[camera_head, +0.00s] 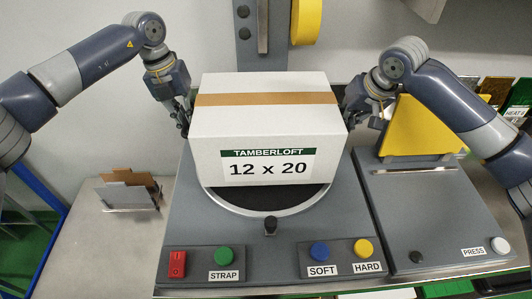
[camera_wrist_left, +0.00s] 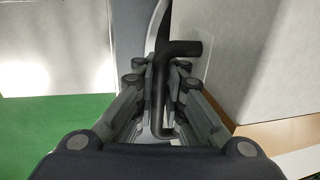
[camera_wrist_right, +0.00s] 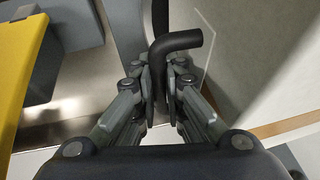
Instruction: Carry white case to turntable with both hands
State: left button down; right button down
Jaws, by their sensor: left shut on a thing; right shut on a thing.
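The white case (camera_head: 258,135), with a brown tape strip and a "TAMBERLOFT 12 x 20" label, is upright over the round turntable (camera_head: 222,200). It hides most of the turntable, and I cannot tell whether its base touches it. My left gripper (camera_head: 186,122) is at the case's left side, shut on a black bent handle (camera_wrist_left: 182,48). My right gripper (camera_head: 350,115) is at the right side, shut on a similar black handle (camera_wrist_right: 180,42). The case wall also shows in the left wrist view (camera_wrist_left: 275,70) and the right wrist view (camera_wrist_right: 270,60).
The grey machine base (camera_head: 185,225) carries a red switch (camera_head: 177,263) and green (camera_head: 224,256), blue (camera_head: 320,251) and yellow (camera_head: 363,248) buttons. A grey column (camera_head: 247,35) stands behind. A yellow-plated press (camera_head: 425,130) stands right.

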pick_arm(q)
jog(key=shift+a+f, duration=0.25)
jog(key=shift+f, duration=0.35)
pick_arm(e)
jog(key=shift+w+d+f, duration=0.1)
jog(key=shift+d+f, duration=0.2)
jog(key=shift+f, duration=0.25)
pick_arm(q)
jog(key=c, duration=1.8)
grip_release()
jog(key=shift+f, duration=0.1)
pick_arm(e)
jog(key=c, duration=1.7)
grip_release()
jog(key=shift+f, duration=0.15)
pick_arm(q)
jog(key=shift+o, duration=0.7)
jog(key=shift+s, duration=0.2)
pick_arm(e)
jog(key=shift+s+a, duration=0.15)
jog(key=shift+s, duration=0.1)
pick_arm(q)
jog(key=shift+d, duration=0.1)
jog(key=shift+d, duration=0.2)
pick_arm(e)
jog(key=shift+a, duration=0.2)
